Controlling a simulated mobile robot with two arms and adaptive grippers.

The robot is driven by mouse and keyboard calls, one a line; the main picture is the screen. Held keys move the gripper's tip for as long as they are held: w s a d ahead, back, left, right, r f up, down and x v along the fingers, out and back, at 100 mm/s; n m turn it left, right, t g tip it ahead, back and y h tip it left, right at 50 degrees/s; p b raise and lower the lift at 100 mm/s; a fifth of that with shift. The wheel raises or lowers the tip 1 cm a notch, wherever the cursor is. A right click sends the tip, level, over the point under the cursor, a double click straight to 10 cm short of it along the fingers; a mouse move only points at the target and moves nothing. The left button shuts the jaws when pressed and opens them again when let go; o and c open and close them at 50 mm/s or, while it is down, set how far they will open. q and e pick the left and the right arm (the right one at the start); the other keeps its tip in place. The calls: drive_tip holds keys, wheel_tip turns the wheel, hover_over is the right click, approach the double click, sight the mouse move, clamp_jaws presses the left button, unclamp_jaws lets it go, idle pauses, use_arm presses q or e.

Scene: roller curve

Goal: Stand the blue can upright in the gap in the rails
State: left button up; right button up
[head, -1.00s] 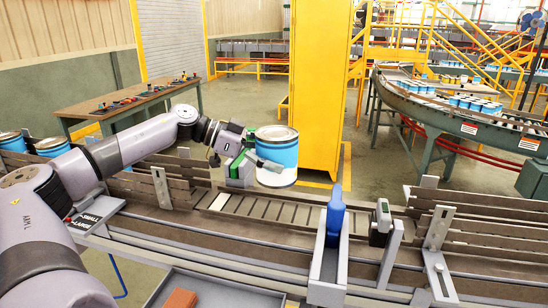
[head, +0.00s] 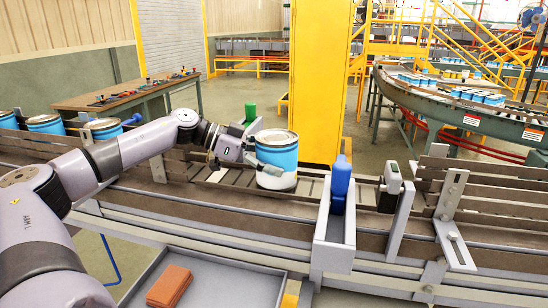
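The blue can (head: 277,155), with a white lower band and a metal lid, is upright in my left gripper (head: 262,150). One finger lies across its front and the other is behind its left side, so the gripper is shut on it. The can is at the gap in the rails (head: 318,175), over the roller bed between the left rail boards (head: 178,163) and the right rail boards (head: 470,190). I cannot tell whether its base touches the rollers. My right gripper is not in view.
A blue object (head: 341,180) stands in a grey bracket (head: 328,255) right of the can. A small sensor-like box (head: 392,178) is further right. More blue cans (head: 104,128) stand on the line at left. A grey tray (head: 225,285) in front holds a red-brown block (head: 168,286).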

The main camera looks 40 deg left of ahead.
sight(274, 136)
use_arm(q)
drive_tip(key=shift+f+b, duration=0.3)
drive_tip(key=shift+f, duration=0.05)
idle(0.4)
drive_tip(key=o, duration=1.3)
drive_tip(key=shift+o, duration=0.2)
drive_tip(key=shift+r, duration=5)
